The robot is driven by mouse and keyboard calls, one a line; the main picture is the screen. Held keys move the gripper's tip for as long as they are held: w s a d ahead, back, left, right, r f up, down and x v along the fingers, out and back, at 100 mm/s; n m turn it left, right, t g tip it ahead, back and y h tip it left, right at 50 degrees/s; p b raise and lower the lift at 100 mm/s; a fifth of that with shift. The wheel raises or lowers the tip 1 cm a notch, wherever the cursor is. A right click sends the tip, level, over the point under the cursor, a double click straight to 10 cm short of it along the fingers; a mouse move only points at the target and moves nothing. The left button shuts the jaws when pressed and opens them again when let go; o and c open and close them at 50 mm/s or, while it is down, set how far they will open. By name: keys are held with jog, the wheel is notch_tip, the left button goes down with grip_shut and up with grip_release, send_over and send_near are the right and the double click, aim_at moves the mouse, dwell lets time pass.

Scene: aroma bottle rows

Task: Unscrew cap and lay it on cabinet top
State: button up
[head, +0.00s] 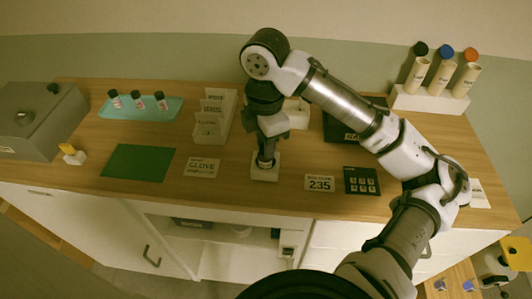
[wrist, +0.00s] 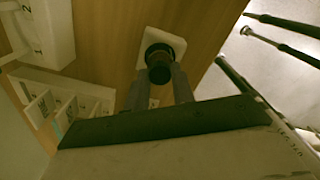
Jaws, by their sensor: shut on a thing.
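My gripper (head: 266,158) points straight down over the wooden cabinet top (head: 235,180), near its front middle. Its fingers are shut on a dark round cap (wrist: 158,58), seen between the fingertips in the wrist view (wrist: 158,74). The cap is directly over a small white square holder (head: 265,173), which also shows in the wrist view (wrist: 172,42). The bottle body under the cap is hidden, so I cannot tell whether the cap is still joined to it.
A green mat (head: 139,163) and a GLOVE card (head: 201,168) lie to the left. A 235 card (head: 320,183) and a black keypad panel (head: 361,181) lie right. Small bottles stand on a teal tray (head: 172,113). A white rack (head: 428,99) holds capped tubes. A file organizer (head: 213,117) stands behind left.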

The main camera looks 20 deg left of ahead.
jog(key=n, duration=0.3)
jog(key=o, duration=0.9)
jog(key=shift+c, duration=0.2)
